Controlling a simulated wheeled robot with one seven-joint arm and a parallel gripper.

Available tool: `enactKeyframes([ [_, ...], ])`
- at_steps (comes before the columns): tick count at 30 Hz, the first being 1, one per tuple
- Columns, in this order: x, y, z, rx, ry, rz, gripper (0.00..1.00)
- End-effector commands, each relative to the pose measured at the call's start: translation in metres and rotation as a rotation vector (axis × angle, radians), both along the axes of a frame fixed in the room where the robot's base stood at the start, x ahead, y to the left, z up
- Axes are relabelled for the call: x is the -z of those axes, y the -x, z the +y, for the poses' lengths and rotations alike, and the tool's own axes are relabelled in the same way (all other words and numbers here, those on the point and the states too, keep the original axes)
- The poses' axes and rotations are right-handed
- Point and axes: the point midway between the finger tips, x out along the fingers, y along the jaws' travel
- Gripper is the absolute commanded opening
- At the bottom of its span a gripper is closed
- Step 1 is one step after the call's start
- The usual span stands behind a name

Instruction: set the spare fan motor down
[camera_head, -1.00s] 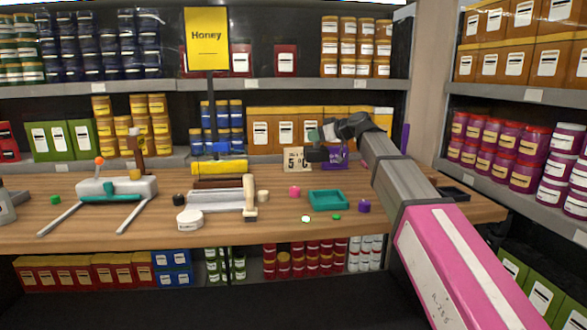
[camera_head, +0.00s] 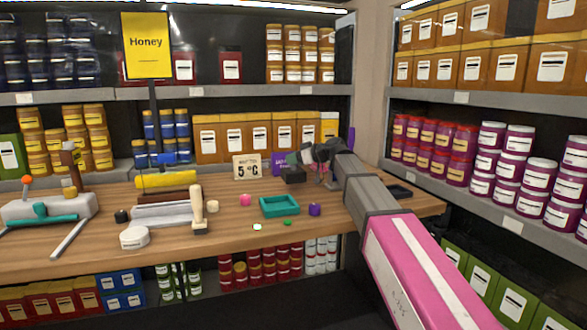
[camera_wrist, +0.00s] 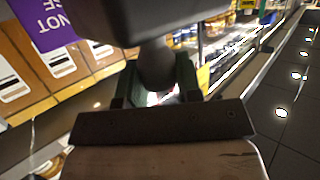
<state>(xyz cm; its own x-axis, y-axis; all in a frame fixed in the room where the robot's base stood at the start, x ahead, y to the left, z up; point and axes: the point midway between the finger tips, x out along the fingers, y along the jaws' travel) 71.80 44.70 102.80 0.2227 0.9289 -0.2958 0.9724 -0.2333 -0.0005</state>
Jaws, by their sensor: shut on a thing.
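The spare fan motor appears to be the dark block (camera_head: 293,174) hanging under my gripper (camera_head: 296,157), over the back right part of the table (camera_head: 345,222). In the wrist view my gripper (camera_wrist: 157,88) has its two dark green fingers closed on a narrow dark grey part of the motor (camera_wrist: 155,62). A wider dark body lies beyond, cut off by the top edge. The motor's underside is hidden, so I cannot tell whether it touches the table.
A purple sign (camera_head: 279,164) and a 5 °C sign (camera_head: 247,167) stand behind. A teal tray (camera_head: 279,206), a purple piece (camera_head: 315,210) and a pink piece (camera_head: 246,200) lie in front. A black tray (camera_head: 398,191) is right of my arm. Bare wood shows along the front edge.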

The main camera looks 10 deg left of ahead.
Motion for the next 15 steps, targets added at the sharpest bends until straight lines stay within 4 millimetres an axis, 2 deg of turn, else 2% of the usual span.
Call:
enactKeyframes([
  [7, 0.030, 0.001, 0.000, 0.002, -0.002, 0.001, 0.00],
  [15, 0.033, 0.000, 0.000, 0.001, -0.002, -0.001, 0.00],
])
